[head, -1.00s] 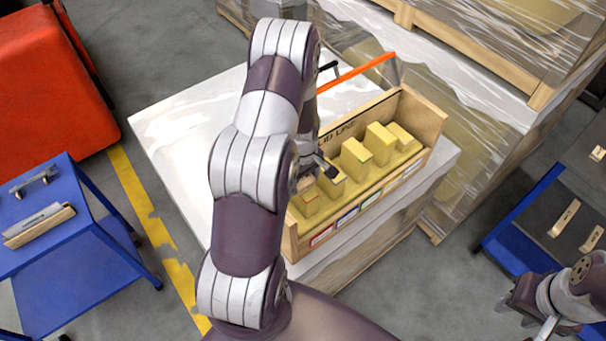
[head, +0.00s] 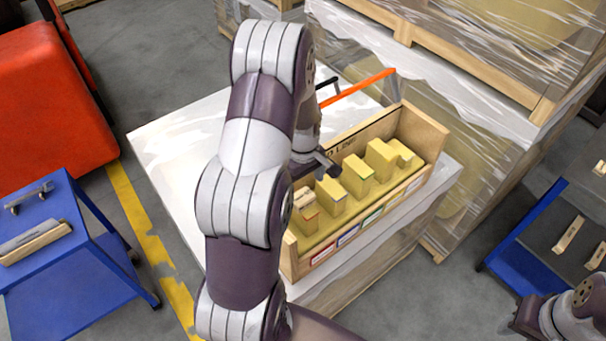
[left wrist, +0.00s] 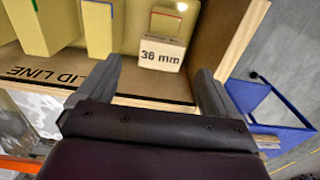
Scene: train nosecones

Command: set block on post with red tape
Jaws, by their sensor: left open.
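The small pale wooden block marked "36 mm" (left wrist: 162,52) rests at the post with red tape (head: 308,218), the nearest post in the wooden crate. In the head view the block (head: 304,198) appears on top of that post, and red edging shows beside it in the left wrist view. My left gripper (left wrist: 158,75) is open, with a finger to each side of the block and clear gaps between; it holds nothing. In the head view my left gripper (head: 312,168) is partly hidden by my arm. My right gripper (head: 528,317) is at the lower right, its jaws unclear.
The wooden crate (head: 425,125) holds several yellow posts in a row, one with blue tape (head: 331,194) beside the red one. It stands on a wrapped pallet load (head: 180,120). Blue carts (head: 60,270) stand left and right (head: 515,240). An orange bar (head: 358,88) rises behind the crate.

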